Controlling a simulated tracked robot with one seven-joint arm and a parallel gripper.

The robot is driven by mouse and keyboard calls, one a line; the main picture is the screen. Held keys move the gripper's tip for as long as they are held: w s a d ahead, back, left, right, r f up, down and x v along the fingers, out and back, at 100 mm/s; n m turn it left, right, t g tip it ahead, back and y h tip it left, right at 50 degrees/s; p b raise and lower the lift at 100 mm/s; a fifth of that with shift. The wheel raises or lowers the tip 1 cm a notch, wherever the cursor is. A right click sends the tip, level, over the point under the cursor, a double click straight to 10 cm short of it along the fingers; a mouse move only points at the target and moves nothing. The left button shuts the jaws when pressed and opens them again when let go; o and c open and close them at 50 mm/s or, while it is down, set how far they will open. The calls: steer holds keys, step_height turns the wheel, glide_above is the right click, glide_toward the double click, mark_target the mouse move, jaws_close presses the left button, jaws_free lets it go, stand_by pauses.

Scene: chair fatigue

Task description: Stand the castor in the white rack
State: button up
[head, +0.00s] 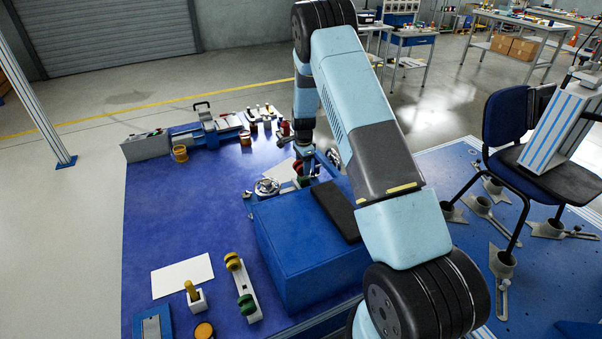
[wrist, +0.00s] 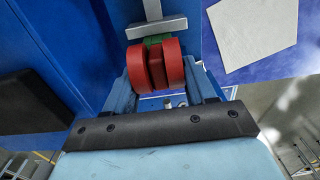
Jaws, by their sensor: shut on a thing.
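A castor with twin red wheels (wrist: 155,65) is between the blue fingers of my gripper (wrist: 158,80) in the wrist view, and the gripper is shut on it. A green part shows behind the wheels, with a grey metal T-shaped piece (wrist: 155,28) beyond; I cannot tell if that piece belongs to the castor. In the head view my gripper (head: 303,172) is low behind the blue box, partly hidden by my arm. The white rack (head: 242,280) lies at the near part of the blue table, with yellow wheels at its far end and green wheels at its near end.
A blue box (head: 290,245) with a black pad (head: 336,208) stands right of the rack. A white sheet (head: 182,275) and a white block with a yellow peg (head: 196,299) are left of it. A silver round part (head: 267,186) lies near my gripper. The table's left middle is clear.

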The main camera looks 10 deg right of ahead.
steer(key=shift+r, duration=0.65)
steer(key=shift+r, duration=0.35)
steer(key=shift+r, duration=0.45)
steer(key=shift+r, duration=1.9)
